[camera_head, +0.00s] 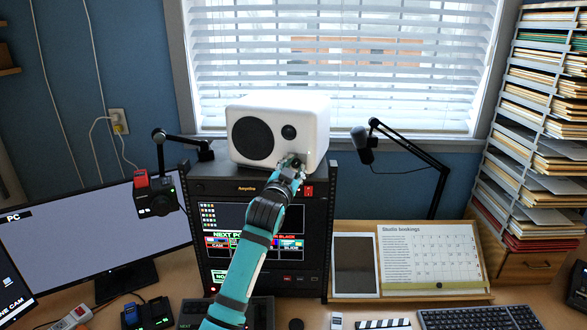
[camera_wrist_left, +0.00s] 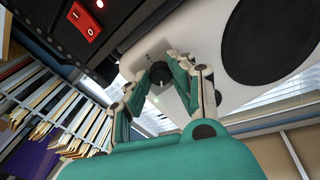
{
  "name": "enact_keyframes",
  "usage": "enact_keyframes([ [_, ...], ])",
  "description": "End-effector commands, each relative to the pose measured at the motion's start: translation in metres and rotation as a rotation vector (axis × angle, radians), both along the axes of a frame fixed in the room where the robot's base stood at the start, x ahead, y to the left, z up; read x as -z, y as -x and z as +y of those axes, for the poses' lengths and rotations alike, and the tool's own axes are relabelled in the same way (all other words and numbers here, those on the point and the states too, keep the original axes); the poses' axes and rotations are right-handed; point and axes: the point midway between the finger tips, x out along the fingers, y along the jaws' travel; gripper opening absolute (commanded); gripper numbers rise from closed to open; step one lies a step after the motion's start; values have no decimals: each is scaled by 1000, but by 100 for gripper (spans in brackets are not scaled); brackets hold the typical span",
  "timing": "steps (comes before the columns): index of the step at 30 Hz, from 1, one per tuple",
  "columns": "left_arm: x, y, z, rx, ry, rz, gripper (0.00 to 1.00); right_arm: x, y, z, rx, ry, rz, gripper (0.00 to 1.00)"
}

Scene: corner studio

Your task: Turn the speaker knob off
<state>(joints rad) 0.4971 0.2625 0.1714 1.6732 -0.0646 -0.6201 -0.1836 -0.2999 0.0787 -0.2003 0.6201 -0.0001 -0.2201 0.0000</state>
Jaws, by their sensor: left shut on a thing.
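The white speaker (camera_head: 312,118) stands on top of the black rack cabinet, with a large dark cone and a small one on its front. My left gripper (camera_head: 292,163) reaches its lower right front corner and covers the knob in the head view. In the left wrist view the dark round speaker knob (camera_wrist_left: 160,74) sits on the white speaker front (camera_wrist_left: 205,50). My left gripper's teal fingers (camera_wrist_left: 161,78) are closed around it, one on each side. The knob's pointer mark is too small to read. My right gripper is in neither view.
The black rack (camera_head: 200,215) stands below the speaker, with a red switch (camera_head: 308,191) close to my left gripper; this red switch shows in the wrist view too (camera_wrist_left: 84,22). A monitor (camera_head: 85,240) is at left, a microphone arm (camera_head: 420,152) at right.

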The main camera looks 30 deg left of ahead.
Motion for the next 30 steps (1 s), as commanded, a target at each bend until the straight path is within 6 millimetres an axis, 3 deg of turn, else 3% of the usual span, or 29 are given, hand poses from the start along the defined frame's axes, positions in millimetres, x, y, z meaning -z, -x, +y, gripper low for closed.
enact_keyframes([
  [15,2,-1,-1,0,428,-111,0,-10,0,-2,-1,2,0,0],
  [30,3,-1,-2,0,594,-155,0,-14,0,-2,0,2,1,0],
])
